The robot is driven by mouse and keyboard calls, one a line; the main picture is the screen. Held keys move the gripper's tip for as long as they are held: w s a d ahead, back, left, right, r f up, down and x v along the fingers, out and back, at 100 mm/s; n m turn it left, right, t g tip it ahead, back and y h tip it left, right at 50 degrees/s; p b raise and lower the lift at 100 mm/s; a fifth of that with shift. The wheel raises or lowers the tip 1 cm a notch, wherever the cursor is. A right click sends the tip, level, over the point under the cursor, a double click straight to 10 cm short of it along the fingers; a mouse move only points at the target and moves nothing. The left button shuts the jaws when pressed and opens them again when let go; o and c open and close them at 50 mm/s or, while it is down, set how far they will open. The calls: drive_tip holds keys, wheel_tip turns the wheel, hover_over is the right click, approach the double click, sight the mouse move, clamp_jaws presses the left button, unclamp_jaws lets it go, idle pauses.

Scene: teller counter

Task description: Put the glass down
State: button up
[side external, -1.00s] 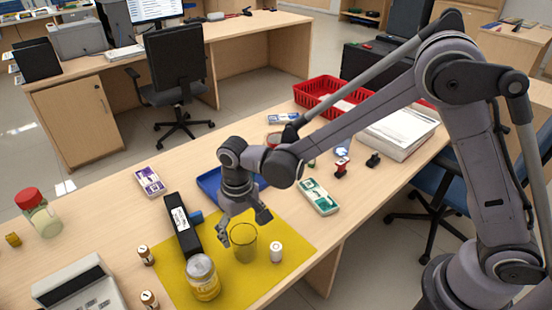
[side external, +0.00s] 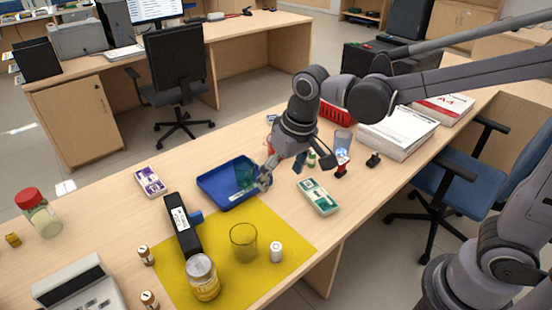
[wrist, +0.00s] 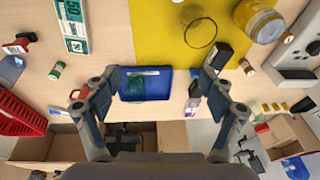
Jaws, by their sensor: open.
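A clear glass (side external: 244,242) stands upright on the yellow mat (side external: 290,235); the wrist view also shows it (wrist: 200,33) near the top. My gripper (side external: 280,172) is open, with nothing seen between its fingers. It is away from this glass, over the right side of the blue tray (side external: 215,190). A teal, see-through, glass-like item (side external: 245,172) is in the tray, partly behind a finger in the side view. In the wrist view this item (wrist: 136,88) lies in the tray between the open fingers (wrist: 155,78); contact cannot be told.
A yellow-filled jar (side external: 203,280), a white cylinder (side external: 276,252) and a black box (side external: 182,226) are near the glass. A green-and-white pack (side external: 318,196) lies right of the tray.

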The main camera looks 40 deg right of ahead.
drive_tip(key=s+d+r+t, duration=0.1)
drive_tip(key=s+d+t, duration=0.3)
drive_tip(key=s+d, duration=0.4)
drive_tip(key=d, duration=0.2)
drive_tip(key=shift+s+d+r+h, duration=0.3)
drive_tip(key=shift+s+d+r, duration=0.05)
drive_tip(key=shift+s+r, duration=0.05)
drive_tip(key=shift+o, duration=0.6)
drive_tip(key=shift+s+d+f+t, duration=0.2)
drive_tip(key=shift+s+d+t, duration=0.2)
drive_tip(key=shift+s+d, duration=0.15)
drive_tip(key=shift+w, duration=0.1)
